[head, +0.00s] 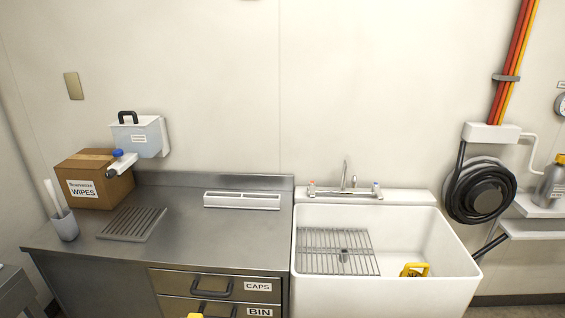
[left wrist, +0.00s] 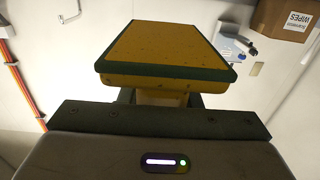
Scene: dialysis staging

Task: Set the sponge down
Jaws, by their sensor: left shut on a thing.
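The sponge (left wrist: 165,45) is a yellow block with a dark green layer along its edge, seen in the left wrist view. My left gripper (left wrist: 160,98) is shut on it, with the dark fingers partly hidden beneath the sponge. In the head view only a small yellow piece (head: 195,315) shows at the bottom edge, in front of the drawers; I cannot tell if it is the sponge. My right gripper is in neither view.
A steel counter (head: 185,240) holds a ribbed drain mat (head: 133,224), a white slotted tray (head: 242,201), a grey cup (head: 63,225) and a wipes box (head: 95,180). The white sink (head: 430,235) has a wire rack (head: 335,250) and a yellow item (head: 414,269) inside.

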